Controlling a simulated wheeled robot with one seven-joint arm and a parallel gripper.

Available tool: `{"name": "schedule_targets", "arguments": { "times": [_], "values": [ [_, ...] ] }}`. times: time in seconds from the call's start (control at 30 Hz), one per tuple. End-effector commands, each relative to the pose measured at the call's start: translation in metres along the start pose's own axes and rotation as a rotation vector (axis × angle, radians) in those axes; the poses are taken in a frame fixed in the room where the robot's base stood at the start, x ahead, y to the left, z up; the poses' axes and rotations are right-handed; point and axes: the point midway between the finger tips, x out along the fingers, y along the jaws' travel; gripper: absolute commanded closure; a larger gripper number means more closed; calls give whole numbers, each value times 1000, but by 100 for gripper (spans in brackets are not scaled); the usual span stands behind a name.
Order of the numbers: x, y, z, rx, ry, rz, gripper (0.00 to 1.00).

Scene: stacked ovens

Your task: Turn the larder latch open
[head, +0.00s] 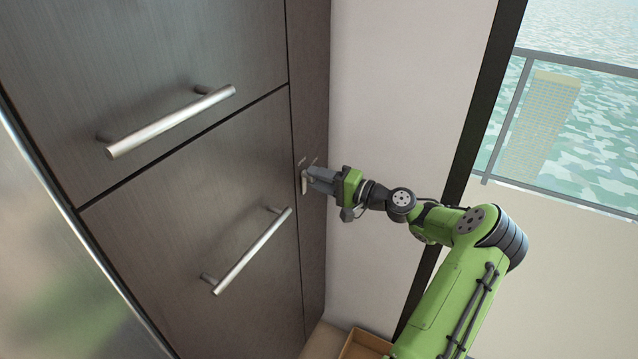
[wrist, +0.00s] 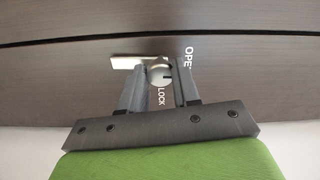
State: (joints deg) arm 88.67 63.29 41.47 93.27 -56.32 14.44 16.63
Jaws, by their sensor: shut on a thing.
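The larder latch (wrist: 126,62) is a small metal lever on the dark wood panel. In the wrist view its lever points left from a round pivot, with the letters "OPE" to the right of the pivot and "LOCK" below it. My gripper (wrist: 158,67) is shut on the latch, a fingertip on each side of the pivot; the fingertips partly hide it and the lettering. In the head view the latch (head: 304,182) shows small at the tip of my gripper (head: 309,176), on the narrow panel at the cabinet's right side.
Two dark drawer or door fronts with bar handles, the upper handle (head: 172,121) and the lower handle (head: 250,250), stand left of the latch. A pale wall (head: 385,80) and a dark-framed window are to the right. A wooden box (head: 362,345) sits low at the bottom.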

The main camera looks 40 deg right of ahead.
Motion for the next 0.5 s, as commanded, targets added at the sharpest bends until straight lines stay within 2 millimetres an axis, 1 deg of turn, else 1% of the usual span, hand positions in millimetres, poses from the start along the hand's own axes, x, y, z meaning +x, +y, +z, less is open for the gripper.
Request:
{"name": "schedule_targets", "arguments": {
  "times": [0.03, 0.23, 0.5],
  "values": [
    [0, 3, 1, -13, -1, 4, 99],
    [0, 3, 0, -53, -1, 5, 99],
    [0, 2, 0, -63, -2, 6, 99]
  ]
}}
